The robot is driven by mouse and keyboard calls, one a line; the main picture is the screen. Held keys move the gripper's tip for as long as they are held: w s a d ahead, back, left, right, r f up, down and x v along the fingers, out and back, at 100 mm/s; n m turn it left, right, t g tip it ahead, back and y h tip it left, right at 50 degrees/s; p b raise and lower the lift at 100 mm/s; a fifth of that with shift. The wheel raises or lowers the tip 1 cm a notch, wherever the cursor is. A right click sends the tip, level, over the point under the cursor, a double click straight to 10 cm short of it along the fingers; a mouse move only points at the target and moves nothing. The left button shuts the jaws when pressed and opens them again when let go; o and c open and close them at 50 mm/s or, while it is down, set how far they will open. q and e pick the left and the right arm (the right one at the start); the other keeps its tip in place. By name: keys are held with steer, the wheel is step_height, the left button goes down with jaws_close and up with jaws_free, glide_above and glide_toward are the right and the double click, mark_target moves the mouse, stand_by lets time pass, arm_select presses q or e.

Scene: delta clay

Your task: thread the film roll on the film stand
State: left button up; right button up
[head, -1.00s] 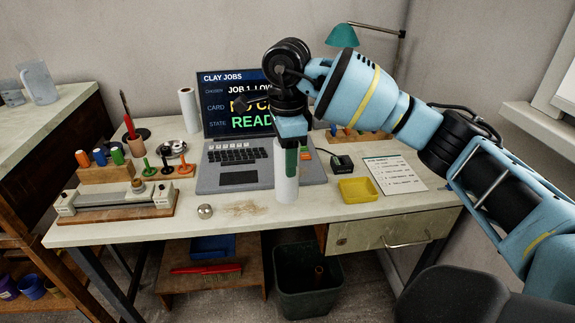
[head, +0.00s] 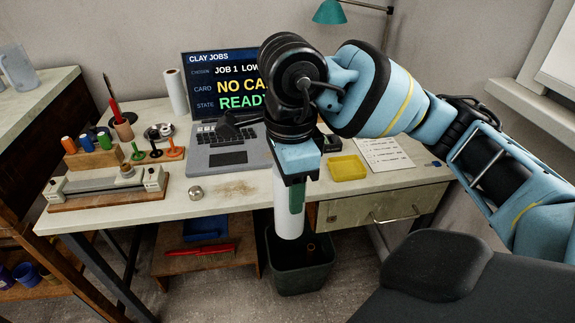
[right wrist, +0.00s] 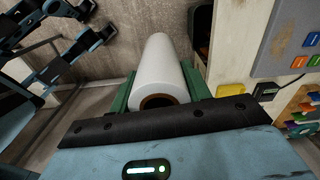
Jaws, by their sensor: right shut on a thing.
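My right gripper (head: 292,190) is shut on a white film roll (head: 289,222), its green fingers on either side. The roll hangs upright below the gripper, in front of the desk's front edge as seen in the head view. In the right wrist view the roll (right wrist: 162,70) shows its near end with a brown core opening. I cannot surely pick out the film stand; a dark round base (head: 97,133) at the back left is partly hidden by a brown cup with tools. Blue and black parts, likely my left arm, show at the right wrist view's upper left; its jaws are unclear.
A laptop (head: 226,160) stands mid-desk, another white roll (head: 175,92) behind it. A wooden-based device (head: 105,190), a spool rack (head: 95,158) and a metal ball (head: 195,192) are left. A yellow tray (head: 347,168) is right. A dark bin (head: 300,275) stands below.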

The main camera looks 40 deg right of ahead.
steer(key=n, duration=0.2)
steer(key=a+f+n, duration=0.1)
steer(key=n, duration=0.2)
steer(key=shift+w+a+f+n, duration=0.25)
steer(key=shift+w+f+n, duration=0.1)
steer(key=shift+f+n, duration=0.05)
steer(key=w+a+f+n, duration=0.2)
steer(key=a+f+n, duration=0.2)
steer(key=n, duration=1.3)
steer(key=shift+f, duration=0.9)
